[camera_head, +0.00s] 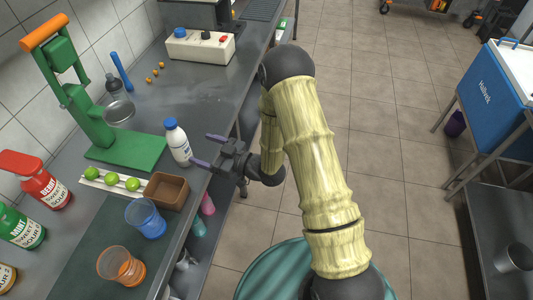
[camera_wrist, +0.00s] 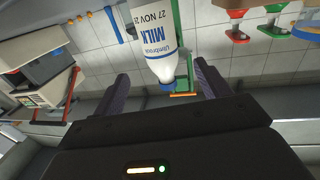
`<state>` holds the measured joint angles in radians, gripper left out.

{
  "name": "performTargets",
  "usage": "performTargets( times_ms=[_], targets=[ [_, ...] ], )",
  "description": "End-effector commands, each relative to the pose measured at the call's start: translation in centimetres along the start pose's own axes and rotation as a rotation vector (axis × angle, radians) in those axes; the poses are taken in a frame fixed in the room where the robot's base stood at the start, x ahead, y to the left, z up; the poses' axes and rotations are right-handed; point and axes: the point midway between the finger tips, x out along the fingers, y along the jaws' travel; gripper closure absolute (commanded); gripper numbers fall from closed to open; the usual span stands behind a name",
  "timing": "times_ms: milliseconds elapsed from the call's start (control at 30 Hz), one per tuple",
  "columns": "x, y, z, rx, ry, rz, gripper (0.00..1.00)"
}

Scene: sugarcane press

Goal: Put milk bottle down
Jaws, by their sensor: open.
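The milk bottle (camera_head: 178,143) is white with a blue cap and stands upright on the grey counter (camera_head: 196,100), right of the green press (camera_head: 115,145). In the wrist view the milk bottle (camera_wrist: 150,35) appears upside down, with its label legible, ahead of the two fingers. My gripper (camera_head: 204,150) is open at the counter's right edge, its dark fingers pointing left toward the bottle. In the wrist view my gripper (camera_wrist: 160,92) has its fingers wide apart with nothing between them. The bottle looks close to the fingertips; I cannot tell whether any finger touches it.
A brown wooden box (camera_head: 167,190), a blue cup (camera_head: 146,218) and an orange cup (camera_head: 121,266) stand in front of the bottle. Green limes (camera_head: 112,179) lie on a white holder. A white control box (camera_head: 200,46) stands behind.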

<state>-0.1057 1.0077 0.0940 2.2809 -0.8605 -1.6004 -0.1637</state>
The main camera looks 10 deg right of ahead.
Motion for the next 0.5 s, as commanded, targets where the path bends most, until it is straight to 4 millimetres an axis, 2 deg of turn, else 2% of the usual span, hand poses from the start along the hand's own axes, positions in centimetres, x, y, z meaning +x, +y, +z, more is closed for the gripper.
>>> performTargets(
  times_ms=[167, 267, 367, 500],
  targets=[
    [-0.3, 1.4, -0.4, -0.030, -0.093, 0.043, 0.24],
    [-1.1, 3.2, -0.6, -0.053, -0.214, 0.105, 0.24],
    [-2.7, 5.3, -1.0, -0.062, -0.355, 0.190, 0.24],
    [-6.1, 7.6, -1.7, -0.038, -0.544, 0.320, 0.24]
  ],
)
